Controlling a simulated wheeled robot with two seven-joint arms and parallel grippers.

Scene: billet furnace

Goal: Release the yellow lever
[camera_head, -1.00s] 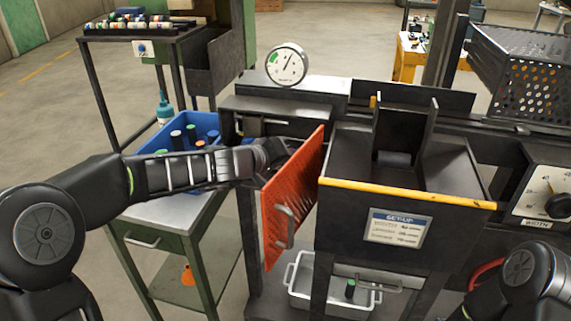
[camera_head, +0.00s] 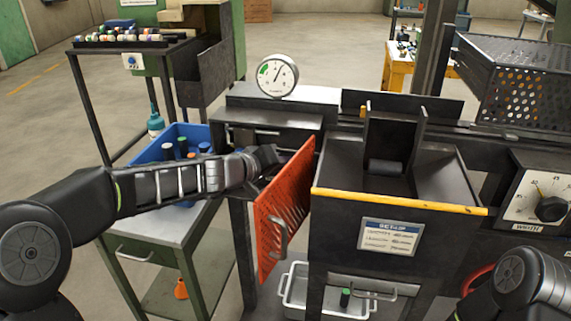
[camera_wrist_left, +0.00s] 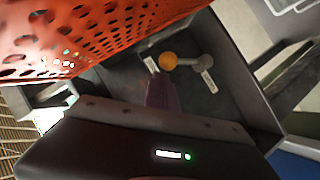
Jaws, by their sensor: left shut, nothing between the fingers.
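The yellow lever shows in the left wrist view as a round yellow-orange knob (camera_wrist_left: 168,61) on a short grey arm. The arm runs to a grey pivot on a dark panel (camera_wrist_left: 225,90) between two small labels. My left gripper (camera_wrist_left: 162,92) is shut and empty, its fingers pointing at the panel just below the knob. I cannot tell whether they touch it. In the head view the left gripper (camera_head: 266,160) is at the left side of the open orange perforated door (camera_head: 285,205), which partly hides it. The lever is hidden there.
A dark cylinder (camera_head: 385,167) lies in the chute behind the yellow-edged hopper (camera_head: 400,202). A round gauge (camera_head: 277,75) stands above the machine. A blue bin (camera_head: 170,150) sits on a side table at left. A white tray (camera_head: 295,290) is below the door.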

